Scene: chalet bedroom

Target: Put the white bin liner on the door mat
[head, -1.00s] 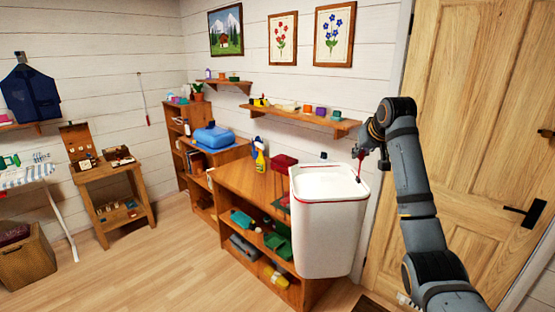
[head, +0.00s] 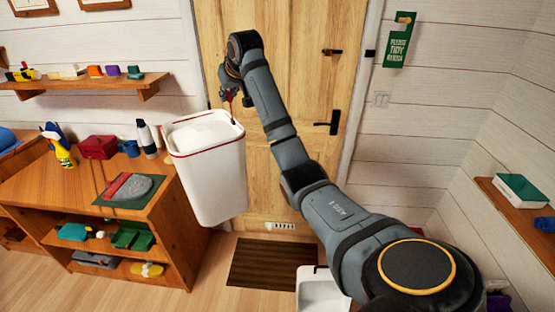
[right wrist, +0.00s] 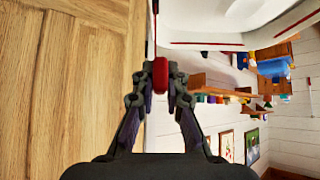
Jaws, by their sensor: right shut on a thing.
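The white bin liner (head: 215,178) is a tall white tub with a red line round its rim. It hangs upright in the air in front of the door, left of and above the door mat. My right gripper (head: 229,96) is above its back right rim, shut on the liner's thin red handle. In the right wrist view the jaws (right wrist: 160,80) close on a red grip, and part of the white liner (right wrist: 225,15) shows at the top. The brown striped door mat (head: 270,265) lies on the floor before the door. My left gripper is out of view.
A wooden shelf unit (head: 165,235) with several items stands left of the liner. The closed wooden door (head: 290,60) is behind. A white open container (head: 322,292) is at the mat's front right, partly hidden by my arm. The mat looks bare.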

